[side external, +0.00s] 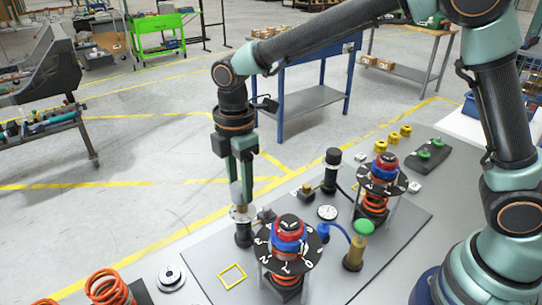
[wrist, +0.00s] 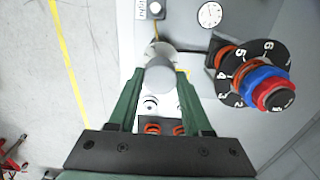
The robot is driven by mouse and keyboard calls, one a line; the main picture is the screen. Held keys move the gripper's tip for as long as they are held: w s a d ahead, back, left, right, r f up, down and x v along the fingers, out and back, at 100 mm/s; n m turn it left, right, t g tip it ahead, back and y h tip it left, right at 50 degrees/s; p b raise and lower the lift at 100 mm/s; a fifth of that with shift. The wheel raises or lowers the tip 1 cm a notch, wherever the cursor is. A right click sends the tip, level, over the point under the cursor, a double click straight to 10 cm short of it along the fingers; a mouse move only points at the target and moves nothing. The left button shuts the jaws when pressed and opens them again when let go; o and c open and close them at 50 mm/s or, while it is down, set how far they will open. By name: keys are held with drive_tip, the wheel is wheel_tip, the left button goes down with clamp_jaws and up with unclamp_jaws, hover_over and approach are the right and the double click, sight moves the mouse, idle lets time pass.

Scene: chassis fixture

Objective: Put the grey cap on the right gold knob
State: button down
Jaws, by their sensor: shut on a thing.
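My gripper (side external: 240,178) points down, shut on the grey cap (side external: 237,193) at its fingertips. In the wrist view, the fingers (wrist: 157,82) sit either side of the rounded grey cap (wrist: 159,74). The cap is just above a black post with a pale disc (side external: 242,215); I cannot tell if they touch. A small gold knob (side external: 307,189) is on the fixture to the right of my gripper. I cannot tell which is the right gold knob.
Numbered black dials with red and blue stacks stand at the front (side external: 288,241) and right (side external: 377,181). A black post (side external: 331,170) and a round gauge (side external: 327,212) lie between. Several yellow knobs (side external: 392,139) sit at the back. Orange springs (side external: 108,287) are front left.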

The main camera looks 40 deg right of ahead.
drive_tip(key=shift+f, duration=0.15)
drive_tip(key=shift+f, duration=1.05)
drive_tip(key=shift+f, duration=0.1)
drive_tip(key=shift+f, duration=0.4)
drive_tip(key=shift+f, duration=0.1)
idle(0.4)
drive_tip(key=shift+c, duration=1.3)
unclamp_jaws()
